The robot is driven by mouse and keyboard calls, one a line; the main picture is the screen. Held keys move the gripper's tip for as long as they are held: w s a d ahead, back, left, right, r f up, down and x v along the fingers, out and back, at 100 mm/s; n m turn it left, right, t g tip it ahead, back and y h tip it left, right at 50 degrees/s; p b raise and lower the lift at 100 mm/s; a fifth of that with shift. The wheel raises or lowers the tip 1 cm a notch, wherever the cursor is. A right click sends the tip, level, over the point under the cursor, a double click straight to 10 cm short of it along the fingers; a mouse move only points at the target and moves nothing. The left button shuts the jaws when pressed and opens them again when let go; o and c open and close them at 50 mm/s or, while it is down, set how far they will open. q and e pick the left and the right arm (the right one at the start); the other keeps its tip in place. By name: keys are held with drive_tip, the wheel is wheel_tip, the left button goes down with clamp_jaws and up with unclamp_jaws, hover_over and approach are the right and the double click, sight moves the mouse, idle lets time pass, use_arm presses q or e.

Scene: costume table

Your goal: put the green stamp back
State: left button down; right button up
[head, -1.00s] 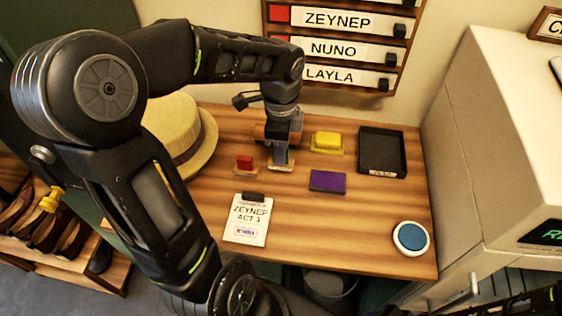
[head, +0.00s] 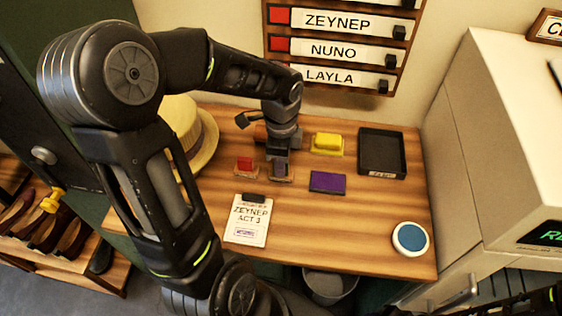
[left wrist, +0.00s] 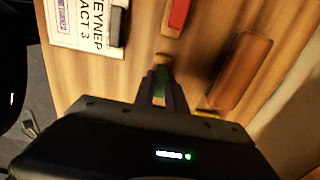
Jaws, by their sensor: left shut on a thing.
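My left gripper (head: 281,163) is shut on the green stamp (left wrist: 161,84) over the middle of the table. In the left wrist view the stamp's green part shows between the fingers, with a wooden end just beyond them. The head view mostly hides the stamp behind the gripper. I cannot tell whether its bottom touches the table. The red stamp (head: 245,164) stands just left of the gripper in the head view; it also shows in the left wrist view (left wrist: 178,16). My right gripper is not in view.
A purple pad (head: 328,181), a yellow item (head: 327,142) and a black tray (head: 376,169) lie to the right. A ZEYNEP ACT 3 card (head: 247,222) lies in front, a straw hat (head: 206,145) at left. A blue round item (head: 411,237) sits front right. A brown block (left wrist: 240,70) is near the gripper.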

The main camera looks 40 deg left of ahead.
use_arm(q)
drive_tip(key=shift+f, duration=0.25)
drive_tip(key=c, duration=1.4)
unclamp_jaws()
drive_tip(key=shift+r, duration=0.1)
drive_tip(key=shift+o, duration=0.2)
drive_tip(key=shift+r, duration=0.1)
wheel_tip(320, 180, up, 12)
